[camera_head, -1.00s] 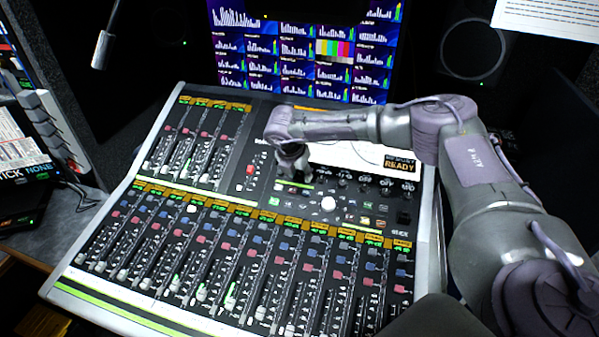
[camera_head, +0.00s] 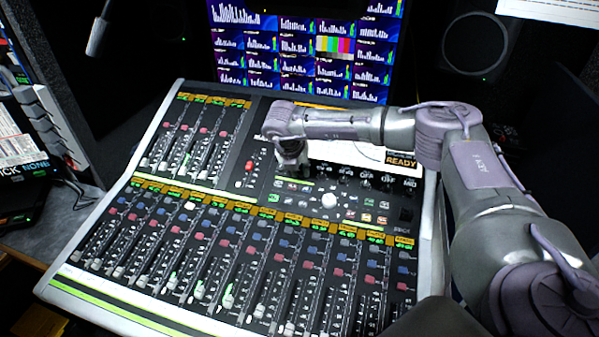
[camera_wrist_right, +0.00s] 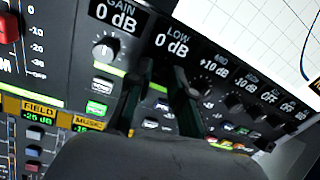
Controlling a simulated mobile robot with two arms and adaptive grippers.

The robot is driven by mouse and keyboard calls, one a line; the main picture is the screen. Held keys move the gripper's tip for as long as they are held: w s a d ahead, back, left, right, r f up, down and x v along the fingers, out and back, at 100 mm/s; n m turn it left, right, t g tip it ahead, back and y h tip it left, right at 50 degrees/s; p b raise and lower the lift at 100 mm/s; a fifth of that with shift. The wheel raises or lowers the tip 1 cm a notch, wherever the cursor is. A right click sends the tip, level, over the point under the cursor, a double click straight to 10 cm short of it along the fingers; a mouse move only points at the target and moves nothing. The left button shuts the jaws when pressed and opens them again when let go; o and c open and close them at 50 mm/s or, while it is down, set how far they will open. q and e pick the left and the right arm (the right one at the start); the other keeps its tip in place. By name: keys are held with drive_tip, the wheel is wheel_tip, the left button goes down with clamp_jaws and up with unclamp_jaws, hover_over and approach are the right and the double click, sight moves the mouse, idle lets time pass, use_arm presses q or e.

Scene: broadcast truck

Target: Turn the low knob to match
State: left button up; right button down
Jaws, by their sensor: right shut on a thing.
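The low knob is mostly hidden between the fingers of my right gripper, below its label "LOW 0 dB" (camera_wrist_right: 172,42) in the right wrist view. My right gripper (camera_wrist_right: 158,95) has one dark finger on each side of that spot and is shut on the knob. In the head view my right gripper (camera_head: 292,163) points down at the knob row of the mixing console (camera_head: 62,292). The gain knob (camera_wrist_right: 105,48), labelled 0 dB, stands just left of the fingers. My left gripper is not in view.
The mid knob (camera_wrist_right: 206,88), labelled +10 dB, and several more knobs run on to the right. Rows of faders (camera_head: 200,290) fill the console's front. A screen (camera_head: 290,50) and a speaker (camera_head: 475,45) stand behind.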

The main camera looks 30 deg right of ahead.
drive_tip(key=n+b, duration=0.2)
drive_tip(key=n, duration=0.2)
drive_tip(key=shift+f, duration=0.15)
drive_tip(key=shift+n+t+b, duration=0.3)
drive_tip(key=shift+n+b, duration=0.35)
drive_tip(key=shift+n, duration=1.25)
drive_tip(key=c, duration=1)
unclamp_jaws()
drive_tip(key=shift+c, duration=0.2)
drive_tip(key=shift+r, duration=0.2)
drive_tip(key=v, duration=1.2)
